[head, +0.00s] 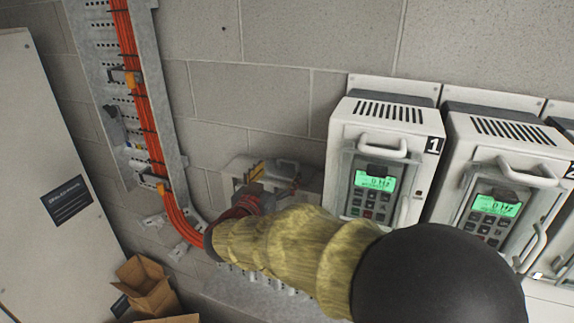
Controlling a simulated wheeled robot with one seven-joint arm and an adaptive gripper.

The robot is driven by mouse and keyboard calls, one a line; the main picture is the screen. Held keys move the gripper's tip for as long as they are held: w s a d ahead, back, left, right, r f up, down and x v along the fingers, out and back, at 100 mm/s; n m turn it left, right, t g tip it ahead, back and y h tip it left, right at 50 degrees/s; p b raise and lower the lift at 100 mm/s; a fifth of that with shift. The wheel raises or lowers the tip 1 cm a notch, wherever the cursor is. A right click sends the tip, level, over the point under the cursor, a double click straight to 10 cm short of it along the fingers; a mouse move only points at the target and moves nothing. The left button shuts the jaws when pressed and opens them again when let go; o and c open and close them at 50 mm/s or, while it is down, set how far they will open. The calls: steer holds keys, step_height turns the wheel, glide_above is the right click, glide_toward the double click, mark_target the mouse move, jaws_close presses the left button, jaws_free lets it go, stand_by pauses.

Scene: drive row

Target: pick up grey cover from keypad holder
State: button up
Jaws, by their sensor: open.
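On the drive marked 1, a grey keypad holder (355,160) frames a keypad (371,190) with a lit green display. The second drive to its right has a like keypad (493,215). I cannot clearly make out a separate grey cover. My arm in its yellow sleeve crosses the lower middle of the head view, and its end bends up at the left. My gripper (262,188) is small and partly hidden there, in front of a low pale unit (312,181) left of drive 1. It is open; I see nothing held. Whether it touches that unit I cannot tell.
A metal cable tray (100,75) with orange cables (138,90) runs down the block wall. A pale cabinet (40,150) stands at the left. Open cardboard boxes (148,285) sit at the lower left. Pale handles stick out from the drives. My black elbow blocks the lower right.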

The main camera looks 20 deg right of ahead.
mark_target(288, 166)
steer(key=p+x, duration=0.1)
steer(key=x, duration=0.6)
steer(key=shift+w+d, duration=0.25)
steer(key=shift+w, duration=0.1)
steer(key=shift+s+a, duration=0.1)
steer(key=shift+c, duration=0.7)
steer(key=c, duration=1.1)
steer(key=shift+c, duration=0.5)
steer(key=shift+r, duration=0.1)
steer(key=shift+c, duration=0.2)
